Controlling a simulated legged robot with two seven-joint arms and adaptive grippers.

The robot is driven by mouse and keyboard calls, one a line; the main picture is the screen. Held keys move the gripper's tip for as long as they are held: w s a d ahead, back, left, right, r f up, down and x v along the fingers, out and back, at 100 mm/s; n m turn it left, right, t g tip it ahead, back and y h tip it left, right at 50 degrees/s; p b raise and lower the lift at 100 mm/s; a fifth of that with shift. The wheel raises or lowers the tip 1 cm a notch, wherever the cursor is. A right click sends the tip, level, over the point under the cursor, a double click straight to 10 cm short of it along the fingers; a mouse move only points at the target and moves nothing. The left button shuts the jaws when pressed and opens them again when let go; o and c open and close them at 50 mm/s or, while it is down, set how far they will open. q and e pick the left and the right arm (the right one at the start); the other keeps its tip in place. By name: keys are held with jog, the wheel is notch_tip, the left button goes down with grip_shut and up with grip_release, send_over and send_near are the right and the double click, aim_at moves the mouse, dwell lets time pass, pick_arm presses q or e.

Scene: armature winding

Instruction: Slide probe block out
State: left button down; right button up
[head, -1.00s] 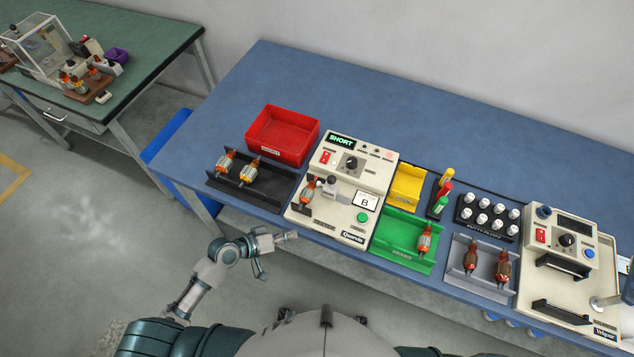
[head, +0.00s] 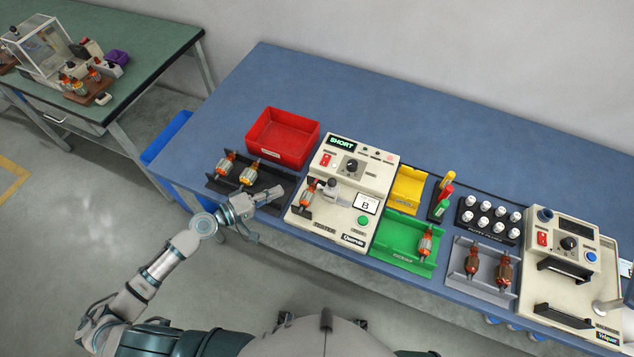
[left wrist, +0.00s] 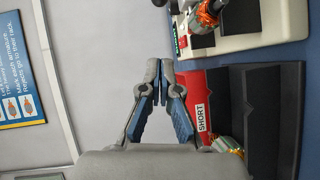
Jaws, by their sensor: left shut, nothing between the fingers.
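The probe block (head: 329,188) is a small grey block with a dark knob on the beige tester (head: 318,223) whose display reads SHORT. An orange and copper armature (head: 307,194) sits at its left on the tester. My left gripper (head: 279,191) is shut and empty over the front of the black rack, left of the tester and apart from the probe block. In the left wrist view its closed fingers (left wrist: 160,98) hold nothing. The tester (left wrist: 255,14) shows there at the top right, with the armature (left wrist: 206,16) on it. My right gripper is out of view.
The black rack (head: 276,178) holds two armatures at its left; a red bin (head: 283,137) stands behind it. Right of the tester are a yellow bin (head: 408,188), a green tray (head: 400,252) and a grey tray (head: 483,285) with armatures. The back of the blue bench (head: 400,110) is clear.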

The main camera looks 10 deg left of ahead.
aim_at(331, 189)
pick_arm(q)
jog(key=s+d+p+x, duration=0.1)
jog(key=p+x, duration=0.3)
jog(key=x, duration=0.8)
jog(key=shift+s+d+f+p, duration=0.25)
jog(key=shift+s+d+p, duration=0.15)
jog(key=shift+d, duration=0.25)
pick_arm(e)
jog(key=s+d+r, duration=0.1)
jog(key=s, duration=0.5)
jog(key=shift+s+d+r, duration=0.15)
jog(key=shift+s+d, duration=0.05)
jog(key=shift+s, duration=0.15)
